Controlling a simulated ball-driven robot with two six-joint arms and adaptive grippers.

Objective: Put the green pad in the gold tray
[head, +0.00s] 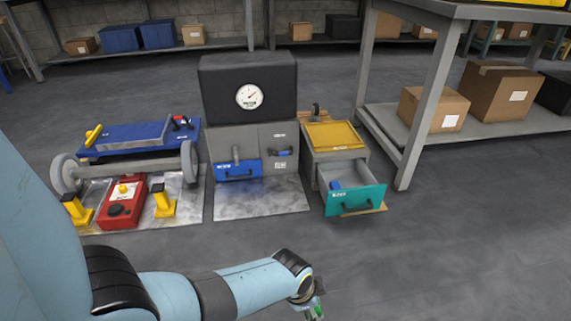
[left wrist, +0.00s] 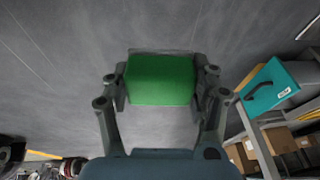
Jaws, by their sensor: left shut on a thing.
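My left gripper (head: 311,307) is at the bottom of the head view, low over the floor. It is shut on the green pad (head: 317,313), of which only a small part shows there. In the left wrist view the green pad (left wrist: 160,80) is a green block between the two fingers of the left gripper (left wrist: 160,88). The gold tray (head: 334,135) lies on top of the grey drawer cabinet, beyond and apart from the gripper. My right gripper is not in view.
The cabinet's teal drawer (head: 355,201) stands open below the tray, with a blue thing (head: 335,184) inside. A dark box with a gauge (head: 249,97) stands to its left. A shelf post (head: 424,120) rises to the right. The floor before the cabinet is clear.

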